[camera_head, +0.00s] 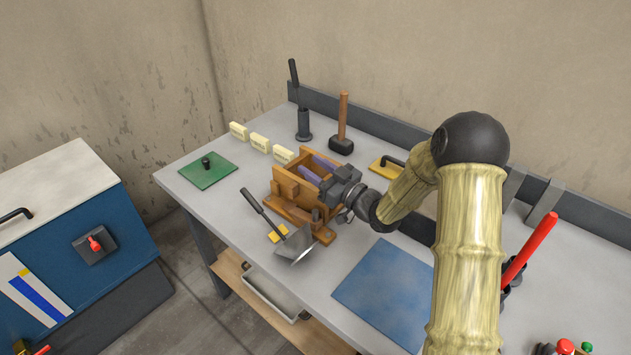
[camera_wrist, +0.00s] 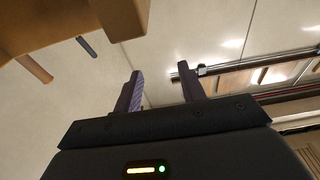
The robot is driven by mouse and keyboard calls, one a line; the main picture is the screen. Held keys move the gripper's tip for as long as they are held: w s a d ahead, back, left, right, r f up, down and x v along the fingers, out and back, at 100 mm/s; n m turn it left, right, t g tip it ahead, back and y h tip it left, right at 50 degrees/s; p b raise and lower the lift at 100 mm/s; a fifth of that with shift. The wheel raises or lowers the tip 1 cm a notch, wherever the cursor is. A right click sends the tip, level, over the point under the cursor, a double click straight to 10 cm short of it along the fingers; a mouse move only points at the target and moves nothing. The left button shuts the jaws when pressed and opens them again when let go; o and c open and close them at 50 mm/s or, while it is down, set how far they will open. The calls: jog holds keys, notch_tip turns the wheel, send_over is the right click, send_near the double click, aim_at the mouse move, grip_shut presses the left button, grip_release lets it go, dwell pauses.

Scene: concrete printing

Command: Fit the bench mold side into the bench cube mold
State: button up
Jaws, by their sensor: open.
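The bench cube mold (camera_head: 284,186) is a brown wooden box on a wooden base, standing on the grey bench in the head view. My gripper (camera_head: 308,163) is open, with its two purple fingers spread over the right part of the mold. In the wrist view the gripper (camera_wrist: 160,70) also shows open, with nothing between its fingertips. Brown wood, probably part of the mold (camera_wrist: 60,22), fills the upper left there. I cannot single out the mold side from the mold's other panels. My gripper and wrist hide the mold's right part.
A green plate (camera_head: 207,171) is left, a mallet (camera_head: 342,125) and a black-handled tool (camera_head: 303,122) behind. A blue mat (camera_head: 387,292) lies clear at front right.

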notch_tip(320, 180, up, 4)
jog(key=shift+r, duration=0.2)
dwell(0.8)
jog(key=s+d+f+m+g+h+p, duration=0.25)
jog(key=s+d+m+h+p, duration=0.4)
jog(key=d+h, duration=0.75)
jog(key=s+d+m+g, duration=0.2)
jog(key=s+g, duration=0.1)
jog(key=s, duration=0.7)
jog(key=s+d+m+g+h, duration=0.1)
jog(key=s+g, duration=0.3)
jog(key=s, duration=0.6)
jog(key=shift+s+d+r+m+h, duration=0.25)
jog(key=shift+d+m+h, duration=0.1)
jog(key=shift+m, duration=0.1)
